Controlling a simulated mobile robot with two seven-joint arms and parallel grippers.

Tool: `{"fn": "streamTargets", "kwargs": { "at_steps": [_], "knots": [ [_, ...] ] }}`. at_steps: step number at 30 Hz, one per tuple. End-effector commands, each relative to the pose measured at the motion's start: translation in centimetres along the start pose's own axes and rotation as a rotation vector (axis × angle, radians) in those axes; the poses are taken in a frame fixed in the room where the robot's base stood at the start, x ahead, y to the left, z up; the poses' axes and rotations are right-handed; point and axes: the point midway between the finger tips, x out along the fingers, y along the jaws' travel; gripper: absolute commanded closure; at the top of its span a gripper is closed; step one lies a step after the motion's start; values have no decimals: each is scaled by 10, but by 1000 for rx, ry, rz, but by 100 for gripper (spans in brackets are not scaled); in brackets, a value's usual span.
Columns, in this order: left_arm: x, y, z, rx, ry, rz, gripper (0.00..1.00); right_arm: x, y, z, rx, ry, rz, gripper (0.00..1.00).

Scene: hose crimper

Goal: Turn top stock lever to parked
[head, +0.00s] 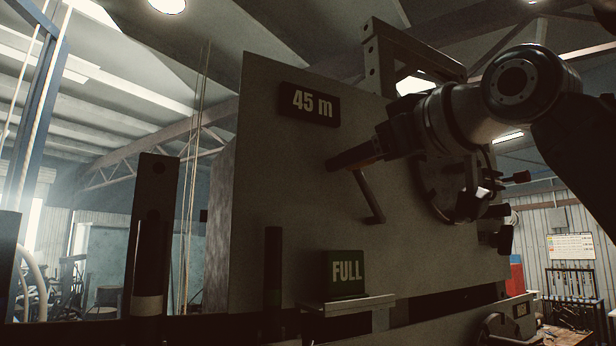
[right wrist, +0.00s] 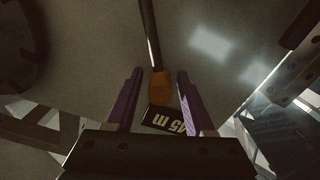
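The lever shows in the head view as a slanted dark rod (head: 368,195) on the front of the large grey panel (head: 290,210). Its upper end is hidden behind my right gripper (head: 345,158), which reaches in from the right. In the right wrist view the dark rod (right wrist: 149,35) ends in an orange grip (right wrist: 160,85). The grip lies between the two purple fingers of my right gripper (right wrist: 160,78), with a gap on each side. The fingers are open. My left gripper is in no view.
A black "45 m" sign (head: 311,103) is on the panel above the lever. A green "FULL" block (head: 346,274) sits on a small ledge (head: 345,308) below. A dark post (head: 152,225) stands at the left. A metal bracket (head: 410,50) rises above the panel.

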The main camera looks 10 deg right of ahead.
Motion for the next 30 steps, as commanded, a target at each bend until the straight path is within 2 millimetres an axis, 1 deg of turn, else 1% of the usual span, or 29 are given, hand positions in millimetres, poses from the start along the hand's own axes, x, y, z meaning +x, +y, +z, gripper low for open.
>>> {"fn": "streamTargets", "kwargs": {
  "at_steps": [1,2,13,14,30],
  "knots": [
    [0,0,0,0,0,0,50,0,0,0,0,0,0,54],
    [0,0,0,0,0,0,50,0,0,0,0,0,0,57],
    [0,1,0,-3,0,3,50,0,0,0,0,0,0,99],
    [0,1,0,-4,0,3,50,0,0,0,0,0,0,100],
    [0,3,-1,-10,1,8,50,0,0,0,0,0,0,100]
  ]
}}
